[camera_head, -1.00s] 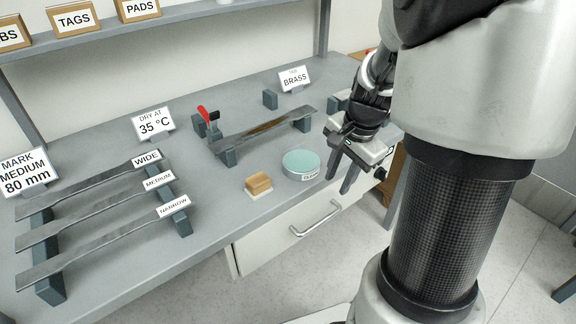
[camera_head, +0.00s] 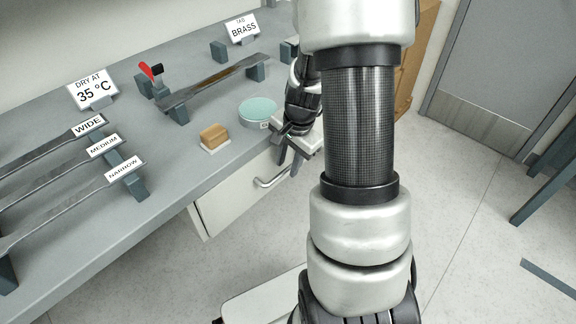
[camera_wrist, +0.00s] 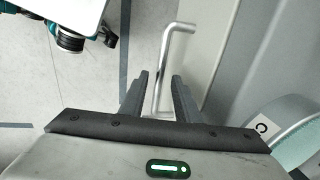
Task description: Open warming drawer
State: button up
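The white warming drawer (camera_head: 232,200) sits under the front edge of the grey bench and looks shut. Its silver bar handle (camera_head: 271,182) is on the drawer front, partly hidden behind my gripper. My gripper (camera_head: 285,168) is in front of the drawer's right part, close to the handle, with its fingers pointing down. In the wrist view my gripper (camera_wrist: 160,76) has its two dark fingers apart. The handle (camera_wrist: 168,62) runs lengthwise in line with the gap between them. I cannot tell whether a finger touches it.
On the bench above the drawer are a round teal-topped dish (camera_head: 258,110) and a wooden block (camera_head: 214,136). Metal strips on a rack (camera_head: 130,178) lie at left. A raised strip (camera_head: 212,82) is behind. Open floor (camera_head: 455,215) lies at right.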

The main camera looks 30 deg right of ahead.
jog(key=shift+f, duration=0.15)
grip_shut()
